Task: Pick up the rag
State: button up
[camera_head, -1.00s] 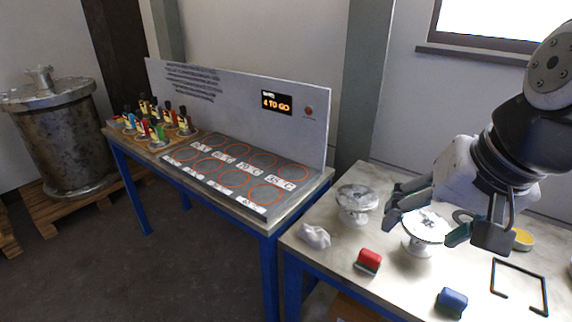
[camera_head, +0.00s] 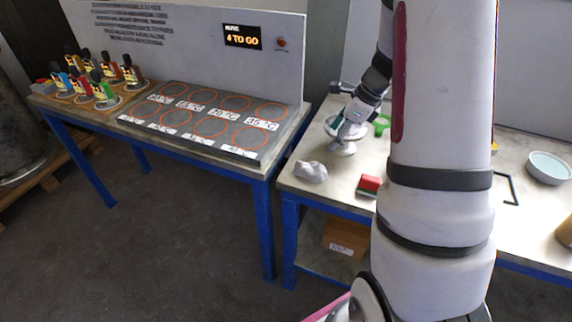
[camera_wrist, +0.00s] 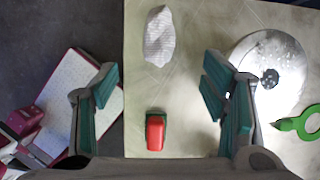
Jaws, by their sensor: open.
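The rag (camera_head: 311,171) is a crumpled whitish lump on the left front part of the right-hand table. It also shows in the wrist view (camera_wrist: 159,37), ahead of my gripper, near the table's left edge. My gripper (camera_wrist: 165,84) is open and empty, its teal-padded fingers wide apart. In the wrist view the rag lies beyond the fingertips, at the top between the two fingers' lines. In the head view my gripper (camera_head: 340,127) is over the table beside a flanged vessel, right of the rag, and partly hidden by my arm.
A red block with a green base (camera_wrist: 155,132) lies between the fingers' lines on the table. A round metal flanged vessel (camera_wrist: 268,68) stands right, with a green-handled item (camera_wrist: 298,122) beside it. The left table holds a marked board (camera_head: 208,117) and several coloured vessels (camera_head: 97,82).

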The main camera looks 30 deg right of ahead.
jog(key=f, duration=0.1)
send_over(312, 167)
jog(key=s+d, duration=0.2)
jog(key=shift+m, duration=0.3)
jog(key=f, duration=0.7)
jog(key=shift+w+f, duration=0.2)
jog(key=shift+f, duration=0.1)
jog(key=shift+p+x, duration=0.6)
jog(key=shift+x, duration=2.1)
jog(key=shift+s+a, duration=0.1)
jog(key=shift+a, duration=0.05)
jog(key=c, duration=1.2)
